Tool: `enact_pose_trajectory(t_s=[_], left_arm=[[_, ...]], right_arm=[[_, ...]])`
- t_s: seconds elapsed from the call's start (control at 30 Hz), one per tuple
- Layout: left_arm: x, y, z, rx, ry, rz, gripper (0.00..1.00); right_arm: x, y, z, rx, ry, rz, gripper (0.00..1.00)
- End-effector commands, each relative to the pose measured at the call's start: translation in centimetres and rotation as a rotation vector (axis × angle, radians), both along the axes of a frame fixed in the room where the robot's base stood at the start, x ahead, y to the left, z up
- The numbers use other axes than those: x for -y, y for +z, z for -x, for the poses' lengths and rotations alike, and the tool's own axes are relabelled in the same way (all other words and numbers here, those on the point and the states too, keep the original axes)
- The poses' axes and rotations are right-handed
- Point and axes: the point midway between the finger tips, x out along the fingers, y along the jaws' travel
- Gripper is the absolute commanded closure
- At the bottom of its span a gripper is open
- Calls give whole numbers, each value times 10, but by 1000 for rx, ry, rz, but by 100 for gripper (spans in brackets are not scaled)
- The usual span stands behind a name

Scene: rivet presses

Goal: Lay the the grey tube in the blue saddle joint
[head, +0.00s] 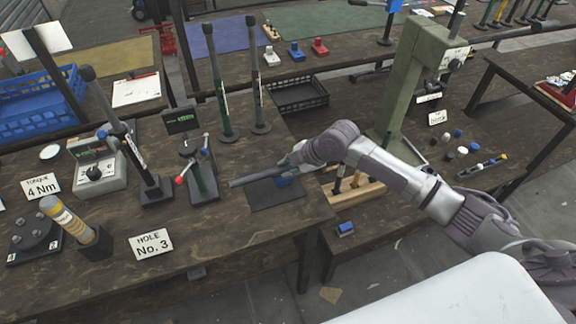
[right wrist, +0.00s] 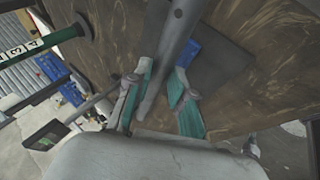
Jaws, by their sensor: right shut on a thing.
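The grey tube (head: 257,177) is held by my right gripper (head: 290,163) near its right end, roughly level above the dark mat, its free end pointing left. A blue piece (head: 284,182), which looks like the blue saddle joint, is just under the gripper and partly hidden. I cannot tell whether the tube touches it. In the right wrist view the tube (right wrist: 174,28) runs between the teal-padded fingers (right wrist: 160,78), and the blue piece (right wrist: 188,53) shows behind and to the right of it. My left gripper is not in view.
The dark mat (head: 262,198) lies near the bench's right edge. A gauge stand (head: 195,165) and two upright rods (head: 222,115) stand left of and behind it. A wooden rack (head: 350,190) and green press (head: 405,85) are to the right. Small blue and red pieces sit at the back.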

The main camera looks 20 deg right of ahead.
Motion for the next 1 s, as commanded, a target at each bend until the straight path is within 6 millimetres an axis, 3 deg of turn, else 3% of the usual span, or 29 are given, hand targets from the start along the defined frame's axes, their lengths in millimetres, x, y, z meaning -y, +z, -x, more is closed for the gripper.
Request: enact_pose_trajectory(t_s=[1.0], left_arm=[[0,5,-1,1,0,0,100]], right_arm=[[0,1,0,0,0,0,100]])
